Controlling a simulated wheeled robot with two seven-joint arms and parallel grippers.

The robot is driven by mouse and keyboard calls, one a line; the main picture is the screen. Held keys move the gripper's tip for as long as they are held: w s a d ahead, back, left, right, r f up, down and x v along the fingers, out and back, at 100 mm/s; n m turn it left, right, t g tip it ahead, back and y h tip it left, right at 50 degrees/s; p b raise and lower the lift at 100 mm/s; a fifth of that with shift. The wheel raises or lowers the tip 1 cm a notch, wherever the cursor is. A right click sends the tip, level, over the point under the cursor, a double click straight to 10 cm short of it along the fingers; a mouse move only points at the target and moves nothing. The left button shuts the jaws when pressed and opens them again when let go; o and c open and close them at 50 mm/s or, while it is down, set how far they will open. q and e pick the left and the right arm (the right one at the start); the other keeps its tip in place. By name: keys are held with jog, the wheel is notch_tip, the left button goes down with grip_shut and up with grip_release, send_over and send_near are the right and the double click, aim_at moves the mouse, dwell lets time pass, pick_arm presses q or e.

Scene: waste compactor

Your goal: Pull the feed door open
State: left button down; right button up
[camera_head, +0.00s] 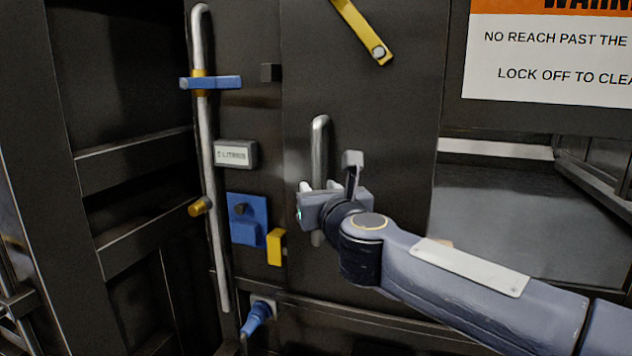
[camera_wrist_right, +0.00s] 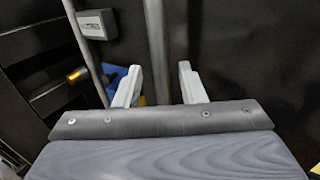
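The feed door (camera_head: 372,120) looks to be the dark panel in the middle of the head view, and it appears closed. A grey vertical bar handle (camera_head: 320,135) stands on it. My right gripper (camera_head: 318,187) is at the lower part of this handle. In the right wrist view, the two pale fingers of my right gripper (camera_wrist_right: 158,85) stand apart, with the handle (camera_wrist_right: 157,45) between them and a gap visible on each side. The lower end of the handle is partly hidden behind my gripper. My left gripper is not in view.
A long vertical rod (camera_head: 206,140) with a blue lever (camera_head: 212,83) stands left of the door. Nearby are a small label box (camera_head: 236,154), a blue latch (camera_head: 246,222) and a yellow block (camera_head: 275,247). A yellow bar (camera_head: 362,32) is above. An opening (camera_head: 520,215) lies at right.

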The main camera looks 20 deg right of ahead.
aim_at(318, 186)
jog(key=shift+w, duration=1.65)
jog(key=shift+d, duration=0.1)
jog(key=shift+c, duration=0.4)
grip_shut()
